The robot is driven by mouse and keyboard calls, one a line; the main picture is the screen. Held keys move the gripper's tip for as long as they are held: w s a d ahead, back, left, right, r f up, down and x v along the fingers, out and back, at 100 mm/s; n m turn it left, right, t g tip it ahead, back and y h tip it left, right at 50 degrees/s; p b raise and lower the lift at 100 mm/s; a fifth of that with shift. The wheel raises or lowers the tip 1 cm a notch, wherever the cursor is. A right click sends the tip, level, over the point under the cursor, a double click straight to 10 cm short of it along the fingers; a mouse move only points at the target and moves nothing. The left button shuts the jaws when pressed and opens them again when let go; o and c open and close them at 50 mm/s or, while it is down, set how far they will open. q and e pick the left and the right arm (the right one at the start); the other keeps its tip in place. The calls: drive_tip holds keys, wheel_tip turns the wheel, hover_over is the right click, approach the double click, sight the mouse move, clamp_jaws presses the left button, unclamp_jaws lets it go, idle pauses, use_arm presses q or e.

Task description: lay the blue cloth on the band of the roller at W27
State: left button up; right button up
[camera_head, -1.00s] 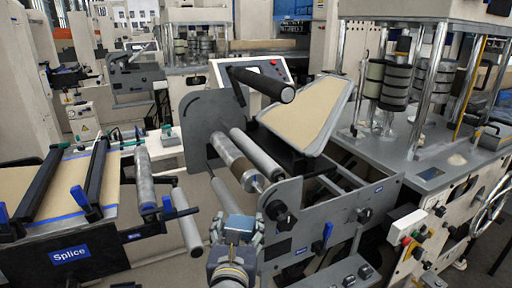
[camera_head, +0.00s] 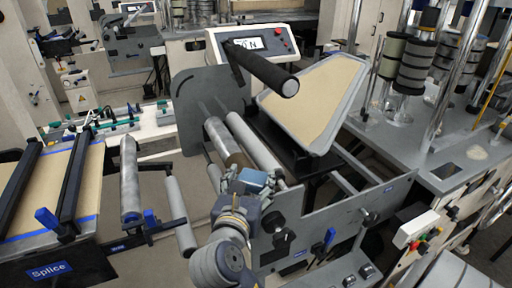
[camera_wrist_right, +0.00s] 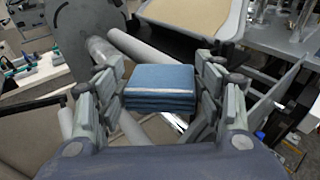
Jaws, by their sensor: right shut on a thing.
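My right gripper (camera_head: 250,184) is shut on the blue cloth (camera_head: 256,179). In the right wrist view the cloth (camera_wrist_right: 162,88) is a folded, layered blue pad with a pale stripe, held between both fingers (camera_wrist_right: 162,100). The roller (camera_head: 217,134) is a grey cylinder on the central machine, with a brown band (camera_head: 238,160) near its front end. The gripper and cloth are in front of that end and partly hide it. I cannot tell whether the cloth touches the band. My left gripper is out of view.
A second grey roller (camera_head: 253,145) lies parallel, just right of the banded one. A black bar (camera_head: 262,72) juts out above them. A side plate with knobs (camera_head: 335,228) stands at the front right. The Splice table (camera_head: 60,245) is at the left.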

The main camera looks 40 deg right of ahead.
sight(242, 163)
drive_tip(key=w+d+p, duration=0.1)
drive_tip(key=w+d, duration=0.1)
drive_tip(key=w, duration=0.2)
drive_tip(key=w+d+f, duration=0.1)
drive_tip(key=w+d, duration=0.2)
drive_tip(key=w, duration=0.2)
drive_tip(key=w+d+p, duration=0.1)
drive_tip(key=w+d, duration=0.1)
drive_tip(key=w, duration=0.3)
drive_tip(key=shift+w+d+f+p, duration=0.25)
drive_tip(key=shift+d+p, duration=0.05)
drive_tip(key=shift+c, duration=0.2)
drive_tip(key=shift+f, duration=1.7)
drive_tip(key=shift+a, duration=0.1)
drive_tip(key=o, duration=1)
drive_tip(key=b+v, duration=0.1)
drive_tip(key=v, duration=1.1)
